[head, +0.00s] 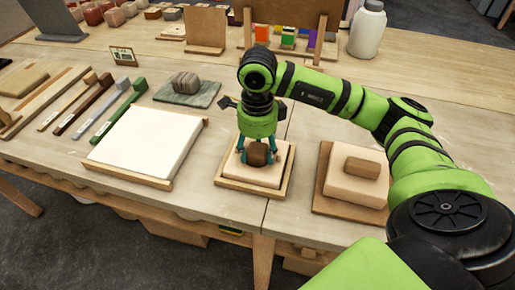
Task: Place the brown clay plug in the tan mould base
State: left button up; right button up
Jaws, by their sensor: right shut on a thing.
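The brown clay plug (257,154) is a small rounded lump between the fingertips of my right gripper (257,158). My right gripper points down and is shut on the plug. My left gripper is not in view.
A pale slab (145,140) on a board lies left of the base, beside several long-handled tools. A grey lump (186,83) sits on a slate behind. Another pale block with a tan piece on top (362,167) stands at the right. A white bottle (368,30) stands behind.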

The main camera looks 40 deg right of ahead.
aim_at(257, 147)
jog(key=shift+s+a+f, duration=0.1)
jog(key=shift+s+f, duration=0.2)
jog(key=shift+f, duration=0.25)
jog(key=o, duration=1.2)
jog(key=shift+o, duration=1)
jog(key=shift+w+f, duration=0.1)
jog(key=shift+r, duration=0.35)
jog(key=shift+w+r+p, duration=0.1)
jog(key=shift+r+p, duration=0.4)
jog(key=shift+p, duration=0.15)
notch_tip(257, 147, up, 5)
jog(key=shift+w+r+b, duration=0.1)
jog(key=shift+r+b, duration=0.1)
jog(key=shift+b, duration=0.6)
notch_tip(257, 147, up, 6)
jog(key=p, duration=0.1)
jog(key=shift+r, duration=0.25)
